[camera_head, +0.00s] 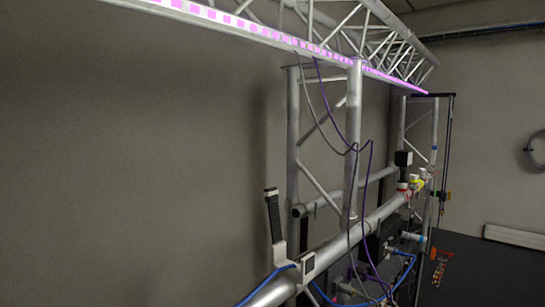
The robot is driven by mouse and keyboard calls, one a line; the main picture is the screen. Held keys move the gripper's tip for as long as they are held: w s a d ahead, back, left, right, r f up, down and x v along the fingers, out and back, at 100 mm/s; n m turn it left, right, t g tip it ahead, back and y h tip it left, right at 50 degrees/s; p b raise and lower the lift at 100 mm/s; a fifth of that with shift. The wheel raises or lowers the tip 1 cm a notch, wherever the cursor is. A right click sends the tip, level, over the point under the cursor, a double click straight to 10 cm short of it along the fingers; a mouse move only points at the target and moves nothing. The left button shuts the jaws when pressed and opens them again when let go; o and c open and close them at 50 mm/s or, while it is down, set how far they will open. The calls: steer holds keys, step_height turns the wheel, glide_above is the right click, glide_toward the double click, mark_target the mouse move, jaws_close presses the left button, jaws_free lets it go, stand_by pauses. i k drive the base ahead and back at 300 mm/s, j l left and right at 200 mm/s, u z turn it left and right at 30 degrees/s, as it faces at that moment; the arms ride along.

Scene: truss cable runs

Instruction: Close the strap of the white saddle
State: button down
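A white saddle (280,254) sits on the near part of the silver tube (335,244), low in the middle of the head view. A dark strap (273,214) with a pale tip stands up from its left side, tilted slightly left, and looks open. A pale block with a dark square face (307,262) is at its right side. A blue cable (267,283) runs up to the saddle from the lower left; whether it lies inside the saddle cannot be told. My gripper is not in view.
Truss uprights (353,140) stand behind the tube, under a top truss (240,22) with a pink-marked strip. Purple and grey cables (368,165) hang down near the tube. Red (403,187) and yellow (417,182) fittings are farther along. The left side is bare wall.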

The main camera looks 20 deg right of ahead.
mark_target(271, 196)
steer(key=i+l+u, duration=0.2)
steer(key=l+u, duration=0.15)
steer(key=i+l+u, duration=0.1)
steer(key=l+u, duration=0.2)
steer(key=l, duration=0.25)
steer(key=l+u, duration=0.35)
steer(key=l, duration=0.15)
steer(key=i, duration=0.05)
